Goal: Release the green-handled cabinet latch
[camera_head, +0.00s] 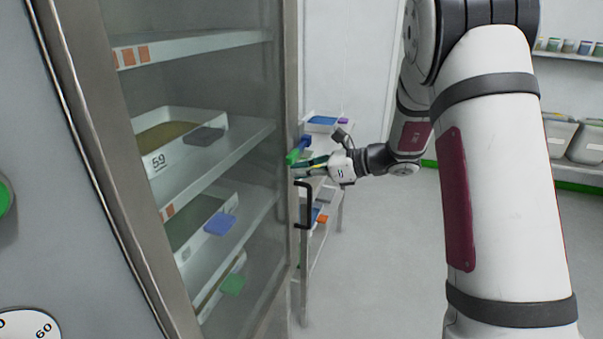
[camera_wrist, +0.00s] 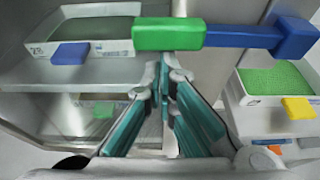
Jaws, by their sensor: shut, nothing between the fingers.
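The latch has a green handle block (camera_head: 293,157) on the right edge of the glass-fronted cabinet (camera_head: 292,60), with a blue part (camera_head: 304,143) beside it. In the wrist view the green handle (camera_wrist: 169,34) lies level across the upper middle. A blue bar (camera_wrist: 240,36) runs from it to a larger blue end block at the right. My gripper (camera_head: 302,168) is by the latch. In the wrist view my gripper (camera_wrist: 167,62) is shut and empty, its teal-padded fingers converging just below the green handle's lower edge. I cannot tell whether the tips touch it.
A black pull handle (camera_head: 306,205) stands out from the cabinet edge just below my gripper. Trays with tags, one marked 59 (camera_head: 160,158), sit on shelves behind the glass. A rack (camera_head: 322,122) with trays stands beyond the cabinet. The grey floor (camera_head: 390,260) is clear.

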